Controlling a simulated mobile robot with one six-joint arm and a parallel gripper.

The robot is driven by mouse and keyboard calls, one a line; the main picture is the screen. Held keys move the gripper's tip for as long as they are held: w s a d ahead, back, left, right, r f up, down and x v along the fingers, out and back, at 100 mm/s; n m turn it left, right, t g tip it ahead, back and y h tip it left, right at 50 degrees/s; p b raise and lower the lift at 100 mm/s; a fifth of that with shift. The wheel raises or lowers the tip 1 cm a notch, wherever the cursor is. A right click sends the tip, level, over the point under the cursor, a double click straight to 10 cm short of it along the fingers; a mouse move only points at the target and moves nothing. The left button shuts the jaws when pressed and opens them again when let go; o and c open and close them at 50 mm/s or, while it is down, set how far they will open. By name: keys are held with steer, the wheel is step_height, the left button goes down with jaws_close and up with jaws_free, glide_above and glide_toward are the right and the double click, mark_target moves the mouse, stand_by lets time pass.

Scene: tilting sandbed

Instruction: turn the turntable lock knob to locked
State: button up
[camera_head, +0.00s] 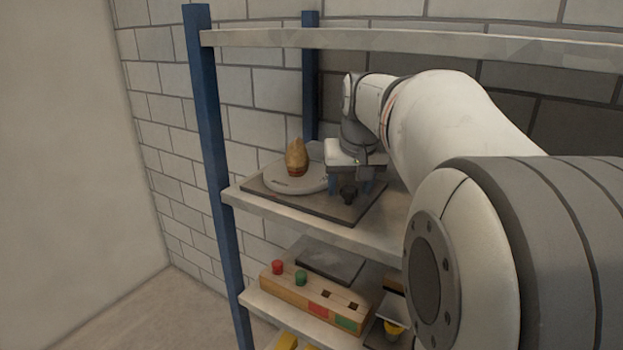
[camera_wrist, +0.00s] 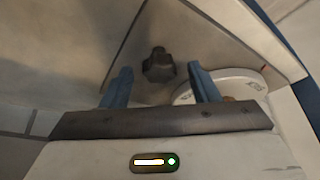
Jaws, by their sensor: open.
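The dark lock knob (camera_head: 348,193) stands at the near right part of a dark square base plate (camera_head: 336,214). It also shows in the wrist view (camera_wrist: 158,66), beyond and between my two blue fingertips. The round light turntable (camera_head: 283,187) lies on the same plate to the left of the knob, and its edge with a small red mark shows in the wrist view (camera_wrist: 250,82). A brown, pear-shaped object (camera_head: 296,158) stands on the turntable. My gripper (camera_wrist: 160,84) is open and empty, close to the knob; I cannot tell whether it touches it.
The plate lies on the middle shelf (camera_head: 262,213) of a rack with blue posts (camera_head: 207,120). A shelf board (camera_head: 400,41) runs above my arm. On the lower shelf are a wooden block with red and green pegs (camera_head: 315,293) and a dark flat panel (camera_head: 331,263).

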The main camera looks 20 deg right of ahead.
steer(key=shift+f, duration=0.1)
steer(key=shift+c, duration=0.2)
steer(key=c, duration=0.9)
